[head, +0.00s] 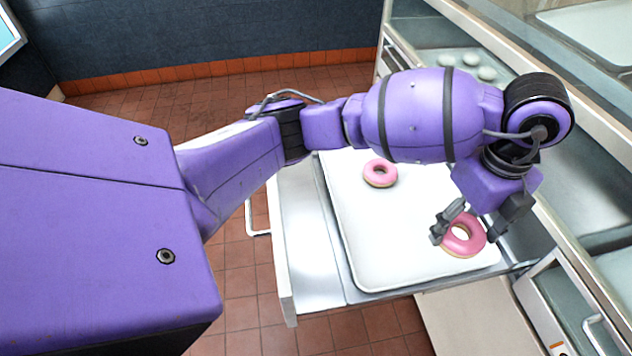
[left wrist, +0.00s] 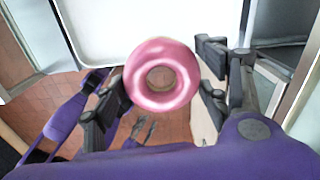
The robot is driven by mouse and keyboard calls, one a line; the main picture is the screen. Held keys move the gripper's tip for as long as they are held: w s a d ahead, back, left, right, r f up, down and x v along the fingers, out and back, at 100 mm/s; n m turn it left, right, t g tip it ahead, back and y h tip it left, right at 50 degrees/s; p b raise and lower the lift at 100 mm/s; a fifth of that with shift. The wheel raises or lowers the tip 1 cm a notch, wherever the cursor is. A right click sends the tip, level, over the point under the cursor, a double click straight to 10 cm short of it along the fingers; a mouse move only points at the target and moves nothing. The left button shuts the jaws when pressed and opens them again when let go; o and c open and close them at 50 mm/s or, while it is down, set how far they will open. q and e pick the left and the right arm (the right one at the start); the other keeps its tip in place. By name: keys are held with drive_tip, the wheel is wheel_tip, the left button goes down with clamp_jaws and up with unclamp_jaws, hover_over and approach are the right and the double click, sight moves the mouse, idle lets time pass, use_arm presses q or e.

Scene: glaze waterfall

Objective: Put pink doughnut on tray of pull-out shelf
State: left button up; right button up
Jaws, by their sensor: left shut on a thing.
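My left gripper (head: 468,232) is shut on a pink doughnut (head: 471,246), with one finger on each side of the ring. It holds the doughnut over the near right corner of the white tray (head: 385,235) on the pull-out shelf. A second pink doughnut (head: 380,173) lies on the tray farther back. In the left wrist view the held doughnut (left wrist: 162,52) sits between the fingers and overlaps the edge of the tray (left wrist: 110,25). Its height above the tray is hard to tell. I do not make out my right gripper.
The shelf's metal frame (head: 305,245) and handle (head: 252,218) stick out over the tiled floor (head: 240,285). A glass-fronted cabinet with several pale round items (head: 470,60) stands behind. A lower cabinet with a handle (head: 598,335) is at the right. The tray's middle is clear.

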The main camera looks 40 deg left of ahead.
use_arm(q)
drive_tip(key=n, duration=0.1)
hover_over(398, 219)
drive_tip(key=d, duration=0.1)
drive_tip(key=f, duration=0.8)
drive_tip(key=shift+s+f, duration=0.1)
drive_tip(key=shift+s, duration=0.25)
drive_tip(key=shift+w+a+f, duration=0.15)
drive_tip(key=shift+a+f, duration=0.05)
drive_tip(key=shift+f, duration=0.15)
drive_tip(key=shift+w+a+f, duration=0.1)
drive_tip(key=shift+a+f, duration=0.05)
drive_tip(key=shift+f, duration=0.8)
drive_tip(key=shift+w+a+f, duration=0.1)
drive_tip(key=shift+f, duration=0.8)
drive_tip(key=shift+s+f, duration=0.1)
drive_tip(key=shift+f, duration=0.05)
drive_tip(key=o, duration=1.1)
